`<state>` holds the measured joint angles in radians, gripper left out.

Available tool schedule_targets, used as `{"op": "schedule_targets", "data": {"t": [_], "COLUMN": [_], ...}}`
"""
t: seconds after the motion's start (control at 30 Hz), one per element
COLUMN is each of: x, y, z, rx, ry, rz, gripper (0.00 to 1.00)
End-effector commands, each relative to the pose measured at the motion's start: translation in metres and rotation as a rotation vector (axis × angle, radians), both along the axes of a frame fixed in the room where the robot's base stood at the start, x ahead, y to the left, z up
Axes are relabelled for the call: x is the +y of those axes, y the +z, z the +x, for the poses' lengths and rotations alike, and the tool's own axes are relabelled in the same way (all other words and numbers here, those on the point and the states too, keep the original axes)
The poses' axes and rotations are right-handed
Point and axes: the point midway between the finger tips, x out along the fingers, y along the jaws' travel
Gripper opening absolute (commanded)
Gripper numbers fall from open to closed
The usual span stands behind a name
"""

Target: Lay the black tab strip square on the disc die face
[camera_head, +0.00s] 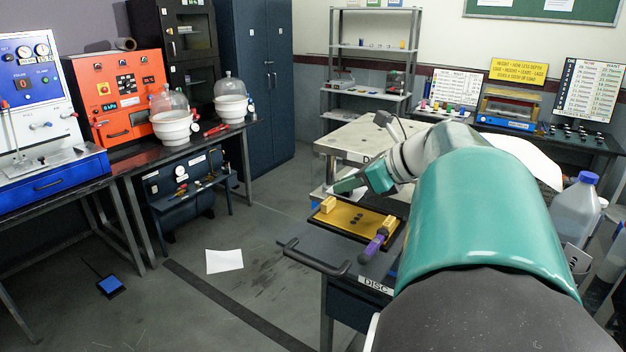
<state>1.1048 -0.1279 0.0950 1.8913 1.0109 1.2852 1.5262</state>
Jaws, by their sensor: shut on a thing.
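The disc station (376,284) is a dark cart with a "DISC" label, left of my arm. On its top lies a yellow plate (343,226) with several small dark round marks near its middle. I cannot tell which part of it is the die face. My gripper (344,187) is beyond and above the yellow plate, apart from it, pointing left. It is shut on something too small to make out. I cannot pick out the black tab strip anywhere in this view.
A purple-handled tool (375,246) lies at the plate's right edge, and a yellow block (328,205) sits at its left. A dark bar handle (315,262) juts out from the cart's front left. A pale-topped table (345,143) stands behind. Open floor lies left.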

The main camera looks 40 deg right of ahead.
Motion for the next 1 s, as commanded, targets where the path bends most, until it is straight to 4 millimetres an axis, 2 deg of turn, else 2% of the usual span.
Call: {"op": "schedule_targets", "data": {"t": [1.0], "x": [0.001], "y": [-0.087], "z": [0.002], "rx": [0.002], "ry": [0.000], "rz": [0.002], "gripper": [0.00]}}
